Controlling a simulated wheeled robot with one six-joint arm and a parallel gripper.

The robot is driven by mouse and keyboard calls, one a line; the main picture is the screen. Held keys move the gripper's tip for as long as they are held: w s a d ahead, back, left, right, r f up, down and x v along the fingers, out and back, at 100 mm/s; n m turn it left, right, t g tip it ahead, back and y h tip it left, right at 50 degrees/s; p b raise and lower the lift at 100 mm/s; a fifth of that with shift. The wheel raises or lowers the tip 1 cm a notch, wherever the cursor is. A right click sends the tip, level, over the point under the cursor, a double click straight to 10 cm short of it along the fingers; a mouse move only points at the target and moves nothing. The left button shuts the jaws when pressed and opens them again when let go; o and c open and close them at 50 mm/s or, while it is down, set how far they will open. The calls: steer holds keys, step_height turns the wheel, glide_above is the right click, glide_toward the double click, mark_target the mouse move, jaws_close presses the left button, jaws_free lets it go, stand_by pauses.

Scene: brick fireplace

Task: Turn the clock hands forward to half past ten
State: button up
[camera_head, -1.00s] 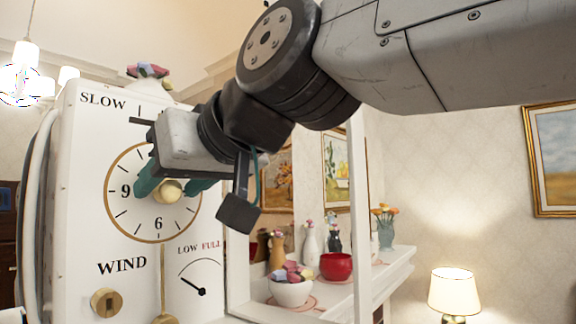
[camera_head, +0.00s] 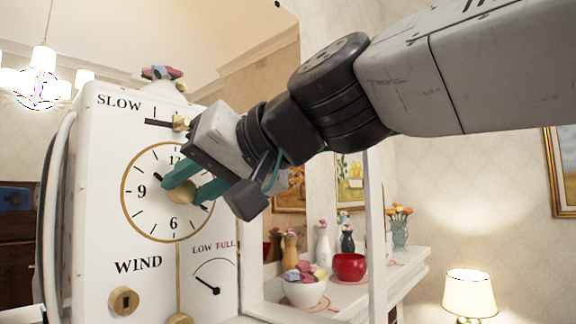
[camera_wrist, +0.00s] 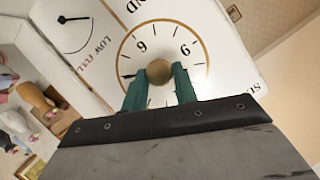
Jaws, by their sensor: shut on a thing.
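The white clock (camera_head: 100,180) stands at the left of the head view. Its round dial (camera_head: 142,215) has a brass rim and black numerals. A round brass knob (camera_head: 182,192) sits at the dial's centre. My gripper (camera_head: 181,190) has its teal fingers shut on this knob, one finger on each side. A dark hand tip (camera_head: 157,178) shows near the ten o'clock side, and another dark tip at the lower right is partly covered by a finger. The wrist view shows the dial upside down, with the knob (camera_wrist: 159,71) between the fingertips.
A slow-side slot with a brass slider (camera_head: 181,122) is just above my gripper. The wind keyhole (camera_head: 124,300) and low-full gauge (camera_head: 214,280) are below the dial. A shelf to the right holds vases, a white bowl (camera_head: 305,292) and a red bowl (camera_head: 349,267).

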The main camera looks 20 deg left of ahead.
steer(key=shift+s, duration=0.1)
steer(key=o, duration=1)
steer(key=shift+c, duration=0.2)
steer(key=v, duration=0.8)
steer(key=shift+s, duration=0.15)
